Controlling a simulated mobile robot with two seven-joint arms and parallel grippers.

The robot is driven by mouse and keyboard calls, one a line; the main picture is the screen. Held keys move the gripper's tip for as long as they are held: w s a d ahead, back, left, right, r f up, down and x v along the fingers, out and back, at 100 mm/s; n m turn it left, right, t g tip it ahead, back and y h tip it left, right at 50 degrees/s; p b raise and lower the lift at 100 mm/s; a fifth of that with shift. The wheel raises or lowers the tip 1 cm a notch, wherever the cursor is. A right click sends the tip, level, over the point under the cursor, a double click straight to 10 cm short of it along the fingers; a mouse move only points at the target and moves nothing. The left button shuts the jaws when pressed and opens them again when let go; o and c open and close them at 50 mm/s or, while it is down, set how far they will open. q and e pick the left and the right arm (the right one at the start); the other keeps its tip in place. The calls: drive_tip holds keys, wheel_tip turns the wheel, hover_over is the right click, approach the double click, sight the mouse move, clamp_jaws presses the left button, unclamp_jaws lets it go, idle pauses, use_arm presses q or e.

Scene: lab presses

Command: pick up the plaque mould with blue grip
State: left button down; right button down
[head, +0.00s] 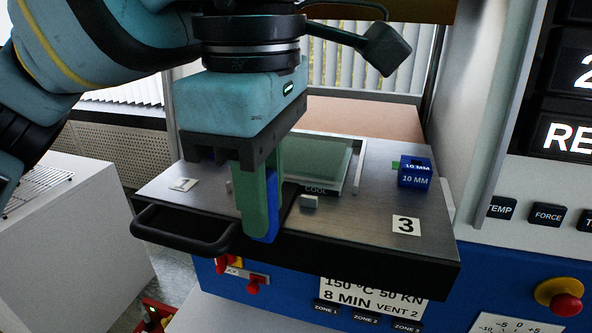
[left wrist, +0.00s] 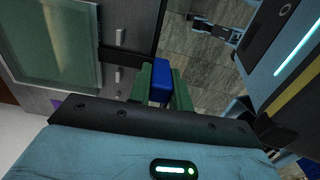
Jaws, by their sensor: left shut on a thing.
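The plaque mould (head: 332,172) lies on the metal tray of the press, a pale green plate in a light frame, with a dark stem at its near side. It also shows at the upper left of the left wrist view (left wrist: 62,40). Its blue grip (head: 273,228) is at the tray's front edge, partly hidden by a green finger. My left gripper (head: 257,222) points down with its green fingers shut on the blue grip, which sits between them in the left wrist view (left wrist: 160,84). I cannot tell whether the mould is lifted. My right gripper is not in view.
The tray (head: 375,225) has a black handle (head: 185,232) at its front left and a "3" label. A blue "10 MM" block (head: 414,172) stands at its right. A small grey block (head: 310,202) is near the mould. The press control panel rises at right.

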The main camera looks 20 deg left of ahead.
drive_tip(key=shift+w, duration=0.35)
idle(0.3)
use_arm(q)
drive_tip(key=shift+r, duration=0.15)
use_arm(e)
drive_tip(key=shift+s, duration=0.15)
